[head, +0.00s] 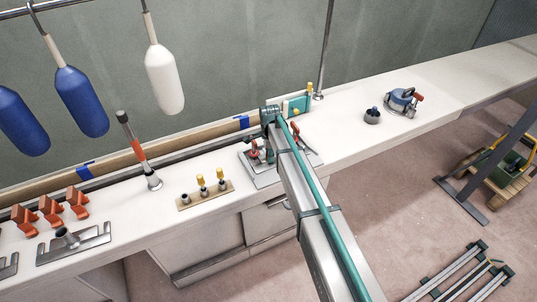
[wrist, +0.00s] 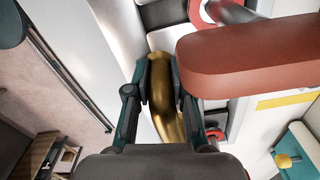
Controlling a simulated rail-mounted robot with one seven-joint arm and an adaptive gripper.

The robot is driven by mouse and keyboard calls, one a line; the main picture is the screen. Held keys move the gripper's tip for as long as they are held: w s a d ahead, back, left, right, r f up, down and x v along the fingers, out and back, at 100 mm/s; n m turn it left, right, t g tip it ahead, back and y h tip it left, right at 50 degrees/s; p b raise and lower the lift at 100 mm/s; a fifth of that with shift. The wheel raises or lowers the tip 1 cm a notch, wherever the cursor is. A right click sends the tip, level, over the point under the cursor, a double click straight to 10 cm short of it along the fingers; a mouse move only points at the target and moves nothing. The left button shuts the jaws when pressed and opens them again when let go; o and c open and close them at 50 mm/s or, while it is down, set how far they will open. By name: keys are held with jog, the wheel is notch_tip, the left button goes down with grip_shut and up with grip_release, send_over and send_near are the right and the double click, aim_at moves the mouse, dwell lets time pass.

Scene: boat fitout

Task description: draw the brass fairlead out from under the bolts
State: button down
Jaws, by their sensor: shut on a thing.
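The brass fairlead (wrist: 162,98) shows in the wrist view as a curved, gold-coloured piece. My gripper (wrist: 160,68) is shut on it, with one dark green finger on each side. Its lower end is hidden by the gripper body. A large red handle (wrist: 250,52) lies close to the right of the fingers. In the head view my arm covers the fairlead and most of the metal plate (head: 265,181) with red-handled clamps. I cannot make out the bolts over the fairlead.
A wooden block (head: 205,196) with yellow-topped pins stands left of the plate on the white bench. A teal holder (head: 296,106) is behind it. A dark cup (head: 372,116) and a blue tool (head: 402,101) stand to the right. Bottle-shaped fenders (head: 163,78) hang at the left.

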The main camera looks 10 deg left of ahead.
jog(key=shift+s+d, duration=0.5)
jog(key=shift+s, duration=0.25)
jog(key=shift+s+d, duration=0.55)
jog(key=shift+s, duration=0.25)
jog(key=shift+s+d, duration=0.5)
jog(key=shift+s, duration=0.25)
jog(key=c, duration=0.9)
grip_release()
jog(key=shift+r, duration=0.15)
notch_tip(320, 180, up, 12)
jog(key=s+d+f+n, duration=0.7)
jog(key=s+d+f, duration=0.2)
jog(key=s+d, duration=0.3)
jog(key=s+d+f+n, duration=0.6)
jog(key=s+d+f, duration=0.2)
jog(key=s+d, duration=0.45)
jog(key=s+f+g, duration=0.2)
jog(key=s+f, duration=0.4)
jog(key=s, duration=0.3)
jog(key=s+f+g, duration=0.2)
jog(key=s+f, duration=0.4)
jog(key=s, duration=0.4)
jog(key=s+f+g, duration=0.2)
jog(key=s+f, duration=0.4)
jog(key=s, duration=0.4)
jog(key=shift+s+a+f+n+g, duration=0.15)
jog(key=shift+a+f+n+g, duration=0.15)
jog(key=shift+a+f+g, duration=0.1)
